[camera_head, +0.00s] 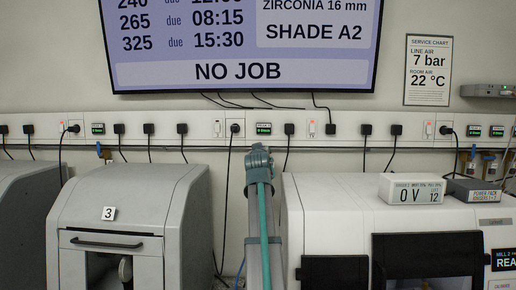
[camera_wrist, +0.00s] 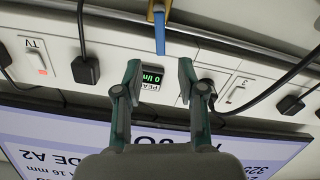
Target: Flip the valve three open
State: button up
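My gripper (camera_wrist: 160,78) is open and empty in the wrist view, its two fingers spread on either side of a small green display (camera_wrist: 152,80) reading 0 l/min. A blue valve lever (camera_wrist: 160,34) with a brass fitting shows just beyond the fingertips, roughly in line with the gap and not between them. I cannot read a number on this valve. In the head view my gripper (camera_head: 259,155) is raised in front of the wall strip and hides the lever behind it. Other blue levers show at left (camera_head: 99,150) and right (camera_head: 473,153).
A white socket strip (camera_head: 190,130) with several black plugs and hanging cables runs along the wall. A grey machine marked 3 (camera_head: 130,205) stands left of my arm, a white machine (camera_head: 340,215) right. A screen (camera_head: 240,40) hangs above.

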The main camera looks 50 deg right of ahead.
jog(key=p+x, duration=0.2)
jog(key=x, duration=0.5)
jog(key=shift+w+d, duration=0.25)
jog(key=shift+d, duration=0.1)
jog(key=shift+f, duration=0.1)
grip_shut()
